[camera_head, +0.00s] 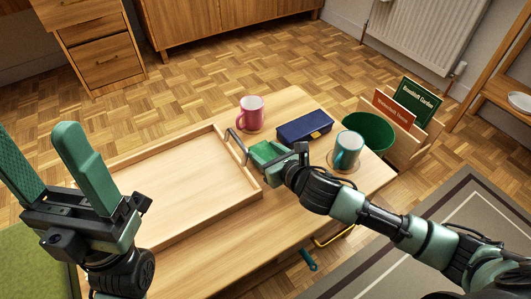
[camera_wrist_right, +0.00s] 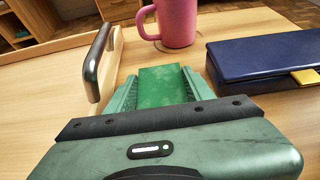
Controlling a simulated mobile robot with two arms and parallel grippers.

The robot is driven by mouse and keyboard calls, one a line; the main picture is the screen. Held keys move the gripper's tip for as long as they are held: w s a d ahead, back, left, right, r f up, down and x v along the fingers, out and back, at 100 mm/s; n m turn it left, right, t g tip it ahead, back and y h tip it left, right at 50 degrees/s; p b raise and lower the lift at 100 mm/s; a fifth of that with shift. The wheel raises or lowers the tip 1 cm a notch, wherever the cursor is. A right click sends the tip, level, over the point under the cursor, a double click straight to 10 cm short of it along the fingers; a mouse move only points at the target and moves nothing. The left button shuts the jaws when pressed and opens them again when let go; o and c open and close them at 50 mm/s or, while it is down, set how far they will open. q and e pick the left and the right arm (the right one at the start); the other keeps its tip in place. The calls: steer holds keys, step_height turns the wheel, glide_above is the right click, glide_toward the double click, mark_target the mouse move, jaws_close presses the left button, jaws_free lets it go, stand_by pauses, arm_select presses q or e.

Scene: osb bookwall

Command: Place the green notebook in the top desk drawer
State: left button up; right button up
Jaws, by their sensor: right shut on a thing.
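My right gripper (camera_head: 264,152) is shut on the green notebook (camera_wrist_right: 162,88), a flat green piece seen between its two fingers in the right wrist view. It is over the table, beside the tray's right end and handle. I cannot tell whether the notebook touches the table. My left gripper (camera_head: 52,172) is open and empty at the left, its fingers apart and pointing up. The desk drawers stand far back at the upper left. The top drawer front (camera_head: 97,31) and the lower drawer front (camera_head: 107,62) look shut.
A wooden tray (camera_head: 218,133) with a dark handle (camera_wrist_right: 97,65) fills the table's left side. Near the right gripper are a pink mug (camera_head: 251,113), a blue case (camera_head: 305,128) and a teal mug (camera_head: 347,150). A green bin (camera_head: 369,130) stands beyond. Parquet floor is clear before the desk.

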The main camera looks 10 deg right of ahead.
steer(key=o, duration=1)
steer(key=shift+f, duration=0.15)
steer(key=o, duration=0.4)
steer(key=shift+c, duration=0.2)
